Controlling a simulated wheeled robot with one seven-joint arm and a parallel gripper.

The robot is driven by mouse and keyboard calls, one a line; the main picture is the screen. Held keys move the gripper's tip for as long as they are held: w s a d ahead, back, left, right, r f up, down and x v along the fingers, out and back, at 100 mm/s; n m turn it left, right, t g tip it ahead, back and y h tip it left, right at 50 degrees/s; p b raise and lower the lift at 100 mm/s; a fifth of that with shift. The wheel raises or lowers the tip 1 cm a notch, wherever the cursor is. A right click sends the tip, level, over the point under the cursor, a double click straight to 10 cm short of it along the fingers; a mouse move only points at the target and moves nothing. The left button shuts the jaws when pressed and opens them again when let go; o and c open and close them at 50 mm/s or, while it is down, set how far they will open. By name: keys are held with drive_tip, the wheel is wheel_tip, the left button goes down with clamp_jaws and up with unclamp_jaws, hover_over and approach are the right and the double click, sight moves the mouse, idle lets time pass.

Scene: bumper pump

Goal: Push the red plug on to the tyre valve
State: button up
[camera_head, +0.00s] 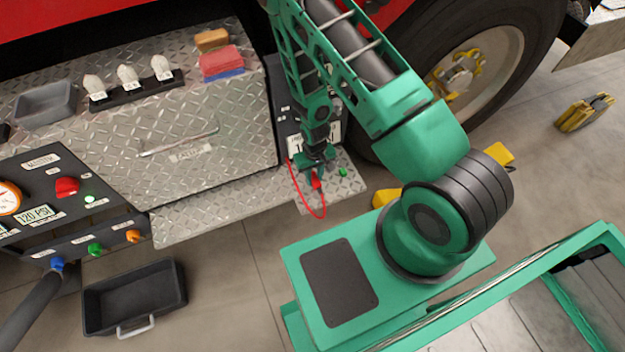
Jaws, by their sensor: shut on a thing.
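My gripper (316,170) is low beside the truck's step, pointing down. It is shut on the red plug (316,181), which shows as a small red piece below the fingers. A thin red line (309,209) loops down beside the gripper and back up to the dark panel behind it. The tyre (527,35) stands at the upper right, with a pale rim and a yellow hub. I cannot make out the tyre valve; my arm covers the left part of the wheel. The red plug is well apart from the rim.
A small green piece (343,172) lies on the step plate (354,190) close right of the gripper. Yellow chocks (584,111) stand on the floor. A black tray (135,298) and a gauge panel (75,195) are at left. Floor right of the wheel is mostly clear.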

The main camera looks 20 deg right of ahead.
sight(314, 178)
drive_tip(key=shift+r, duration=2.75)
